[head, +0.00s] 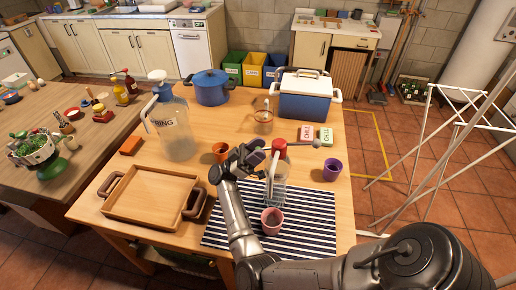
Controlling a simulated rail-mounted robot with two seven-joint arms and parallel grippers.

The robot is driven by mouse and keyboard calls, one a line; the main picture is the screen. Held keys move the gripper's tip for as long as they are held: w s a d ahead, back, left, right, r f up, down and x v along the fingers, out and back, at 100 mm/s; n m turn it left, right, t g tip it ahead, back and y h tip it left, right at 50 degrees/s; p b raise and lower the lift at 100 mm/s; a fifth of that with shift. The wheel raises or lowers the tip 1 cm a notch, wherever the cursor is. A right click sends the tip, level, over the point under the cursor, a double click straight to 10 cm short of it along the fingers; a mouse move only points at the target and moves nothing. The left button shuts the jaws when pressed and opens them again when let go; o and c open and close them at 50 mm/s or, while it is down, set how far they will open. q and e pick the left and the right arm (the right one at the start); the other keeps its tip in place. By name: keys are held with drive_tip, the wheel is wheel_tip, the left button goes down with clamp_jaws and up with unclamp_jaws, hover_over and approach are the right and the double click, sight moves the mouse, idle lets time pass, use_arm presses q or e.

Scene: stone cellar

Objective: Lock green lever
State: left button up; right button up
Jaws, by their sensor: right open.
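My right gripper (246,158) is over the wooden table, open, beside a clear upright device with a red top (279,148). A grey rod with a round knob (316,143) sticks out to the right of that top. The gripper overlaps the device's left side in the picture; I cannot tell whether they touch. No green lever is clear on this device, and the hand hides part of it. On the left counter, a white device (38,152) has green parts (57,165) at its base; I cannot tell whether one is a lever. My left gripper is out of view.
A striped mat (316,222) bears a pink cup (271,221). A wooden tray (150,194), a large jug (172,130), an orange cup (220,152), a purple cup (332,169) and a blue cooler (306,98) stand around. A white rack (455,97) is at the right.

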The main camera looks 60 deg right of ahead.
drive_tip(key=shift+c, duration=0.2)
drive_tip(key=shift+c, duration=0.7)
clamp_jaws()
